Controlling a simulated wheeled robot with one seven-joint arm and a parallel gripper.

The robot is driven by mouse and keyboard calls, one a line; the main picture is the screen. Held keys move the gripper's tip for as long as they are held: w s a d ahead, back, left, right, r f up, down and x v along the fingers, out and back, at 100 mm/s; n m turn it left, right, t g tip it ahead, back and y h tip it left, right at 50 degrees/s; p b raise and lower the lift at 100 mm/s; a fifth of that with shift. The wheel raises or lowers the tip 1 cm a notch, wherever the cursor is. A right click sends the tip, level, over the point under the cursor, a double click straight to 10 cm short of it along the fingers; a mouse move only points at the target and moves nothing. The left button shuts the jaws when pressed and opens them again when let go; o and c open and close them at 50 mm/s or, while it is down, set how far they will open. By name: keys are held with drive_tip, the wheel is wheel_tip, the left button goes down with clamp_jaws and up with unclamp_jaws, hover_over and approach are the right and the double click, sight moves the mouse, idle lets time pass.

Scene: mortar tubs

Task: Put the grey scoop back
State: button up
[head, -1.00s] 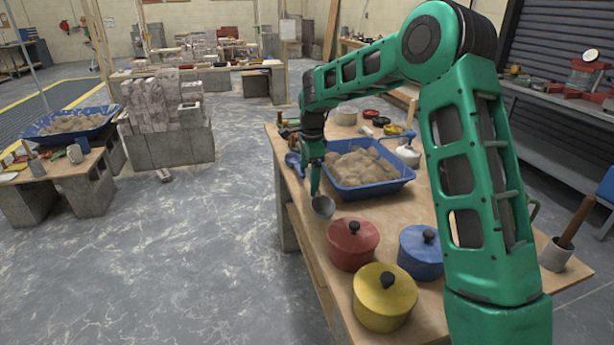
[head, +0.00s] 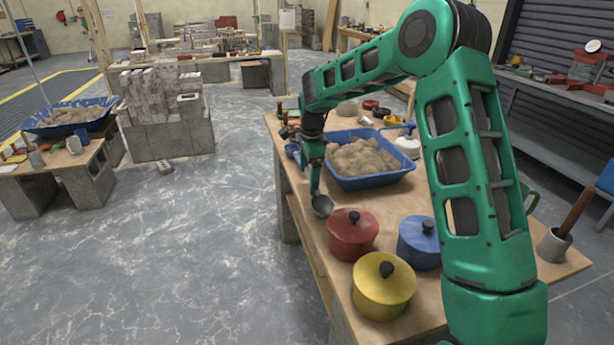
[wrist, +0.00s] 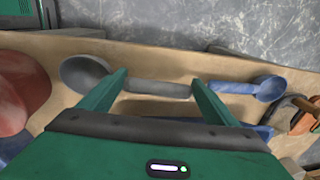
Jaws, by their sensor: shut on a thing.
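The grey scoop (head: 322,206) is in my gripper (wrist: 157,78), at the left edge of the wooden table in the head view. In the wrist view, its round bowl (wrist: 85,73) points left and its handle lies between my two fingers. A shadow under the handle suggests it is slightly above the table; I cannot tell if any part touches. My gripper (head: 315,182) points down, left of the blue tub (head: 372,182). A blue scoop (wrist: 268,88) lies just right of the handle in the wrist view.
A red pot (head: 352,236) stands close to the grey scoop's bowl, with a yellow pot (head: 383,287) and a blue pot (head: 418,243) beyond it. The blue tub holds sandy material. A strip of bare wooden table (head: 297,205) lies along the left edge.

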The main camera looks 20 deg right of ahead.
drive_tip(key=shift+f, duration=0.2)
idle(0.3)
drive_tip(key=o, duration=1.7)
wheel_tip(320, 180, up, 10)
drive_tip(key=s, duration=0.1)
drive_tip(key=s+d+r+n+h, duration=0.1)
drive_tip(key=s+d+r+n, duration=0.35)
drive_tip(key=s+d, duration=0.7)
drive_tip(key=s+d+n+g, duration=0.15)
drive_tip(key=s+d, duration=0.25)
drive_tip(key=s, duration=0.9)
drive_tip(key=s+d+n, duration=0.2)
drive_tip(key=s+d, duration=0.1)
drive_tip(key=s, duration=0.9)
drive_tip(key=s+f+n, duration=0.1)
drive_tip(key=s, duration=0.3)
drive_tip(key=s+a+f+n, duration=0.1)
drive_tip(key=s+f, duration=0.1)
drive_tip(key=s, duration=0.2)
drive_tip(key=s+f+n+y, duration=0.1)
drive_tip(key=s, duration=0.3)
drive_tip(key=shift+s+a+f+n, duration=0.25)
drive_tip(key=shift+s+n, duration=0.05)
drive_tip(key=shift+s, duration=0.1)
